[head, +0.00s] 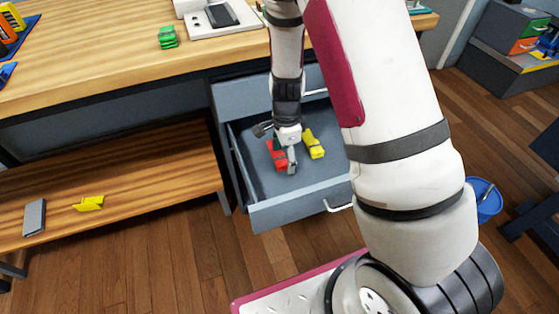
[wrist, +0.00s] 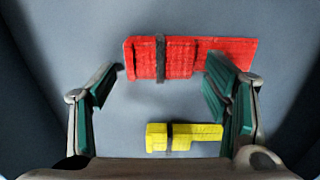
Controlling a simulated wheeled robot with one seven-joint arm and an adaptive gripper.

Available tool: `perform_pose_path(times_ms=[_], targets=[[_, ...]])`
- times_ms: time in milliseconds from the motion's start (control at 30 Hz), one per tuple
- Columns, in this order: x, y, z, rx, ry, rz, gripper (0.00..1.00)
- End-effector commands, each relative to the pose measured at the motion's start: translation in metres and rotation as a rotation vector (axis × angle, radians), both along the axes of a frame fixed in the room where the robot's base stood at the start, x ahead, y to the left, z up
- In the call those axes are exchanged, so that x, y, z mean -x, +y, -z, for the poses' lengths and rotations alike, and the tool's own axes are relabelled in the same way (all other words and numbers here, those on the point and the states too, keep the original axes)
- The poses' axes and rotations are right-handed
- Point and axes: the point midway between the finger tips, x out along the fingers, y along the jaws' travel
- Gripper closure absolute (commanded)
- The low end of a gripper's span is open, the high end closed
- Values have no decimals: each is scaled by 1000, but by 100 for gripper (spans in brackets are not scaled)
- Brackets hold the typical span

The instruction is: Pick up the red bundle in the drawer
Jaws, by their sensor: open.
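The red bundle (head: 275,156) lies in the open grey drawer (head: 298,204). In the wrist view the red bundle (wrist: 180,59) lies lengthwise across the upper middle, with a dark strap around it. My gripper (head: 288,158) is open above the drawer floor, close to the bundle. In the wrist view its fingertips (wrist: 162,78) are spread wide; the right one overlaps the bundle's lower right part, and the left one is just past its left end. I cannot tell whether either touches it.
A yellow bundle (head: 314,145) lies right of the red one in the drawer; in the wrist view it (wrist: 183,137) is nearer my palm. The drawer walls surround my gripper. The wooden tabletop (head: 100,60) is above, and a lower bench (head: 130,185) stands left.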

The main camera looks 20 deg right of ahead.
Motion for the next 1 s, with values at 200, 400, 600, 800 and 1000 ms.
perform_pose_path(times_ms=[200, 400, 600, 800, 1000], targets=[[0, 0, 0, 0, -1, -1, 37], [0, 0, -1, 0, -1, -1, 82], [0, 0, -1, 0, -1, -1, 82], [-1, 0, -10, 0, -3, -2, 82], [-1, 1, -48, 0, -4, -3, 82]])
